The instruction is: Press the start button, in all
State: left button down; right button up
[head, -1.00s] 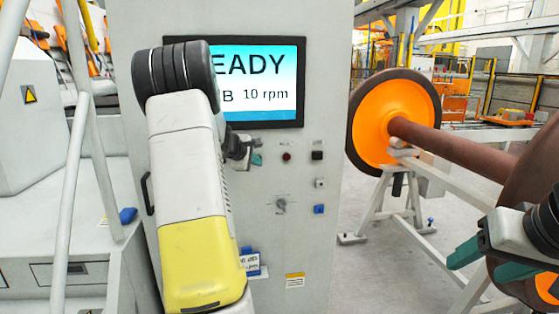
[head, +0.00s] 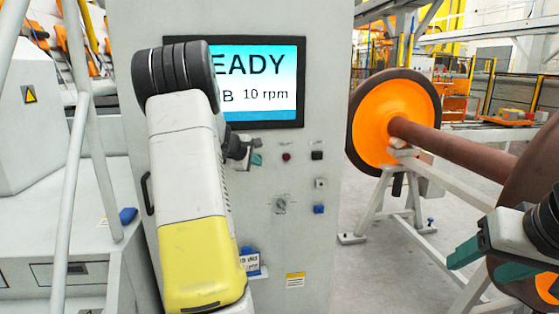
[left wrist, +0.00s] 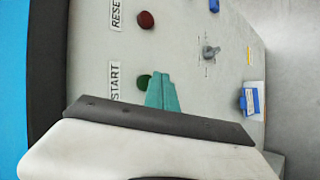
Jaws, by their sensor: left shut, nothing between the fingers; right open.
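The control cabinet (head: 230,190) stands ahead, its screen (head: 262,85) partly covered by my left arm and showing "EADY" and "B 10 rpm". In the left wrist view, the green button (left wrist: 143,82) sits beside the START label (left wrist: 115,82). My left gripper (left wrist: 162,92) is shut and empty, its teal fingertips right next to the green button; I cannot tell whether they touch it. In the head view, the left fingertips (head: 257,159) are close to the panel and the green button is hidden. My right gripper (head: 480,258) is open and empty at the right.
A red button (head: 286,156) labelled RESET, a rotary switch (head: 280,204) and several small controls are on the panel. A wheelset with an orange-faced wheel (head: 375,125) rests on a grey stand (head: 372,208) at right. A slanted rail (head: 75,150) stands at left.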

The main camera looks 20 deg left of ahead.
dwell(0.4)
pick_arm(q)
jog(key=shift+w+a, duration=0.25)
jog(key=shift+w, duration=0.15)
jog(key=shift+w+a, duration=0.2)
jog(key=shift+w, duration=0.15)
dwell(0.6)
jog(key=shift+s, duration=0.15)
jog(key=shift+s+d, duration=0.4)
jog(key=shift+s, duration=0.2)
jog(key=shift+s+d, duration=0.45)
jog(key=shift+s, duration=0.25)
jog(key=shift+s+d, duration=0.45)
jog(key=shift+s, duration=0.3)
jog(key=shift+s+d, duration=0.45)
jog(key=shift+s, duration=0.25)
